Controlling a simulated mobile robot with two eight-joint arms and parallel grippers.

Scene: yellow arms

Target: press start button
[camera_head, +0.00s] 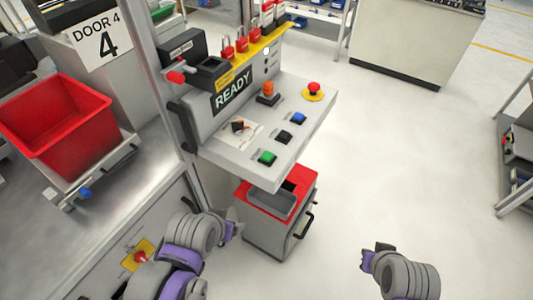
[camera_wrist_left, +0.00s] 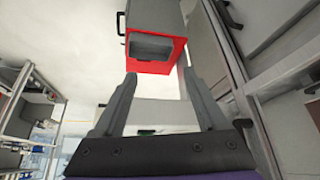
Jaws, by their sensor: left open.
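A grey control panel (camera_head: 310,122) juts from the machine in the head view. On it are a green button (camera_head: 267,158), a black button (camera_head: 284,136), a blue button (camera_head: 298,118) and a red mushroom button (camera_head: 314,89) on a yellow ring. No start label is readable. My left gripper (camera_head: 231,228) is below and left of the green button, apart from the panel.
A red-topped cabinet (camera_head: 275,227) stands under the panel and also shows in the left wrist view (camera_wrist_left: 158,68). A red bin (camera_head: 57,118) is at left. A lever (camera_head: 177,76) and red padlocks (camera_head: 242,44) sit above the panel.

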